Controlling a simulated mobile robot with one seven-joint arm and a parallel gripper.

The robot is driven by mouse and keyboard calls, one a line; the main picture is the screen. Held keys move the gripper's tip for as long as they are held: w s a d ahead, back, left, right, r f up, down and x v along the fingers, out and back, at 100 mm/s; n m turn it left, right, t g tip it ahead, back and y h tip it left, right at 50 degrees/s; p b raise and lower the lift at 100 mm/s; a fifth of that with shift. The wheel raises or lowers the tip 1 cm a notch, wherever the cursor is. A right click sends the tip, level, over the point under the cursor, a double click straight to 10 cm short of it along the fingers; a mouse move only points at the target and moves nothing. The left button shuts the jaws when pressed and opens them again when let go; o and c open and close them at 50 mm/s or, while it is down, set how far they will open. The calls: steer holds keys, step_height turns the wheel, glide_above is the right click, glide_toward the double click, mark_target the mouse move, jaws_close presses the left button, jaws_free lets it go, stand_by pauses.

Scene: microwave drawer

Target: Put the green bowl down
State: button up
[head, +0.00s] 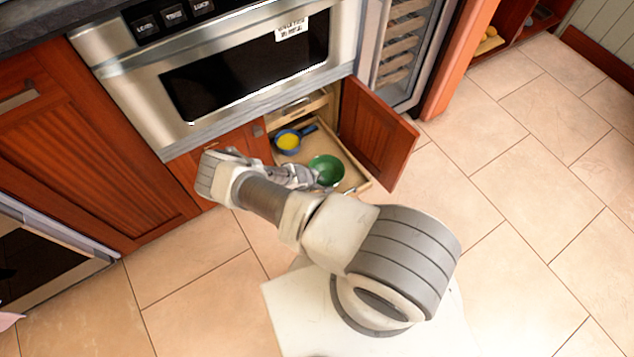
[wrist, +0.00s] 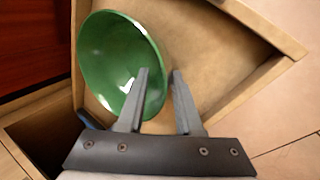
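The green bowl (head: 326,169) is at the open drawer (head: 350,184), near its front. In the wrist view the bowl (wrist: 110,55) fills the upper left, hollow side towards the camera and empty. My gripper (wrist: 159,72) straddles the bowl's right rim, with one finger over the inside and the other just outside. The fingers are only part way apart, and it looks shut on the rim. I cannot tell whether the bowl's base touches the drawer floor. In the head view my wrist partly hides the bowl and the fingertips.
A blue pan (head: 280,143) with something yellow (head: 288,142) in it sits further back in the drawer. An open cabinet door (head: 380,135) stands right of the drawer, and the microwave (head: 230,75) is above. Bare drawer floor (wrist: 215,50) shows right of the bowl.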

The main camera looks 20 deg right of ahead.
steer(key=p+v, duration=0.5)
steer(key=v, duration=0.7)
steer(key=w+a+r+m, duration=0.2)
steer(key=w+r, duration=0.1)
steer(key=r, duration=0.6)
steer(key=w+a+r+m, duration=0.2)
steer(key=w+a+r, duration=0.15)
steer(key=r, duration=0.45)
step_height(320, 180, up, 21)
steer(key=m+y, duration=0.2)
steer(key=m, duration=0.1)
steer(key=s+d+r+y, duration=0.1)
steer(key=s+r, duration=0.4)
steer(key=r, duration=0.4)
steer(key=s+d+r+y, duration=0.1)
steer(key=s+d+r, duration=0.1)
steer(key=s+r, duration=0.5)
steer(key=s+r+t, duration=0.2)
steer(key=s+r, duration=0.8)
steer(key=s, duration=0.2)
steer(key=shift+y, duration=0.3)
steer(key=shift+s+r, duration=0.15)
